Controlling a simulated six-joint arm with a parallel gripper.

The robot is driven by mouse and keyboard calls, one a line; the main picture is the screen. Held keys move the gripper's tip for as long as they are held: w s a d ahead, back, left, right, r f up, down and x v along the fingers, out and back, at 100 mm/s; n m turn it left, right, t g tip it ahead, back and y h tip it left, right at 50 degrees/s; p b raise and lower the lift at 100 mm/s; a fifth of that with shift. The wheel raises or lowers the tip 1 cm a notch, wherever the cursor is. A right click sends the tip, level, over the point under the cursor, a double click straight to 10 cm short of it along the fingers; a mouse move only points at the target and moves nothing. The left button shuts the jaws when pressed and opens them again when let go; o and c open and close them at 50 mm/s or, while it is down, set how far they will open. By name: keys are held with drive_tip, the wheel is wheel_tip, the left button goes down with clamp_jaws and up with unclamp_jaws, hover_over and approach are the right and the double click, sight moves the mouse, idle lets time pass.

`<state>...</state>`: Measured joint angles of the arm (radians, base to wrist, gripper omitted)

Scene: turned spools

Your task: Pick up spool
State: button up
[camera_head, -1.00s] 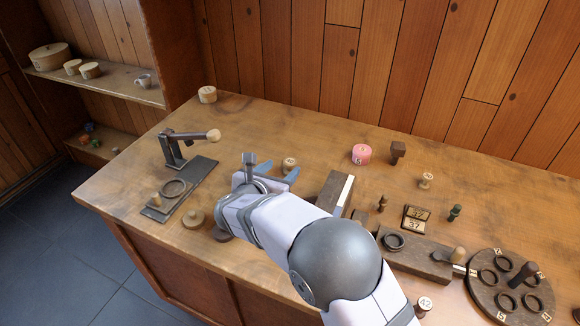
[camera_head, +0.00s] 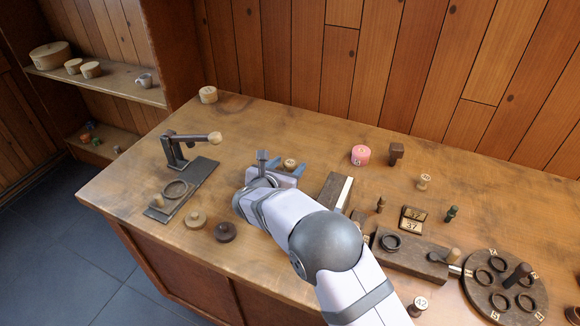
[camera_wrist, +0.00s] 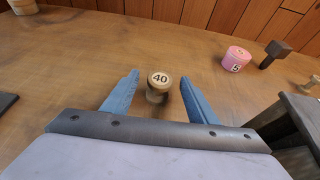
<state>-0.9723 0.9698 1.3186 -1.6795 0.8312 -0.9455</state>
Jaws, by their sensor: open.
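A small light-wood spool (camera_wrist: 158,88) marked 40 stands upright on the bench, between and slightly beyond the tips of my blue fingers in the wrist view. It also shows in the head view (camera_head: 290,164), just past my gripper (camera_head: 283,163). My gripper (camera_wrist: 160,84) is open in the wrist view, with bench visible on both sides of the spool and no clear contact. Other spools stand on the bench: a light one (camera_head: 424,181) at the right and one marked 42 (camera_head: 419,304) near the front.
A lever press (camera_head: 185,180) stands at the left. A pink cylinder (camera_head: 360,154) marked 5 and a dark mallet-shaped piece (camera_head: 396,152) stand behind. A dark block with a pale edge (camera_head: 337,191) lies right of my gripper. A round ringed board (camera_head: 504,288) lies at far right.

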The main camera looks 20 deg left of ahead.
sight(288, 166)
drive_tip(key=shift+c, duration=0.7)
drive_tip(key=c, duration=1)
drive_tip(key=shift+r, duration=0.1)
wheel_tip(288, 166, up, 10)
drive_tip(key=shift+b, duration=0.5)
